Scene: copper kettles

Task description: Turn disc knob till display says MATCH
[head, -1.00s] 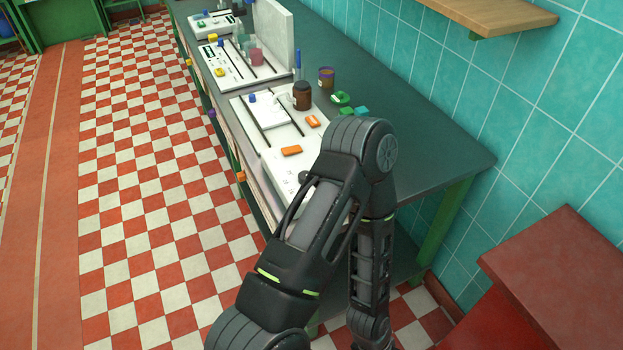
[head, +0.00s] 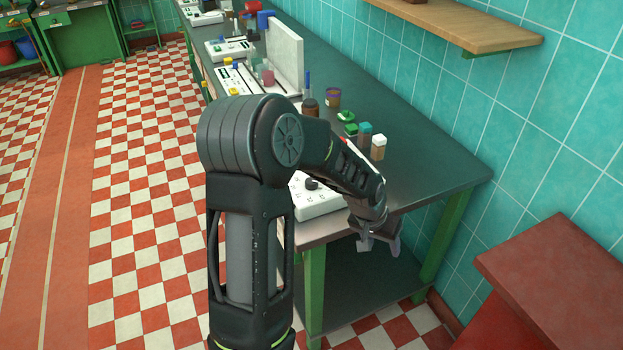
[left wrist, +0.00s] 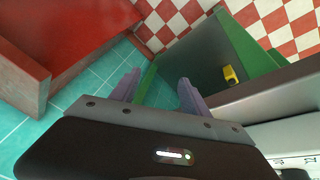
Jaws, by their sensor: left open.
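A white panel (head: 318,205) lies at the near end of the workbench in the head view, partly hidden behind my left arm. A small dark round knob (head: 312,183) stands on it. A pale panel edge also shows at the lower right of the left wrist view (left wrist: 290,138). I cannot make out a display or its text. My left gripper (head: 379,246) is open and empty, to the right of the knob and apart from it, by the bench's near edge. Its two fingers also show in the left wrist view (left wrist: 158,90). My right gripper is out of view.
Several small blocks and jars, including a white-topped one (head: 378,147), stand on the bench (head: 440,165) behind my forearm. A wooden shelf (head: 470,25) is on the tiled wall. A red cabinet (head: 550,270) stands at the right. The bench's right end is clear.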

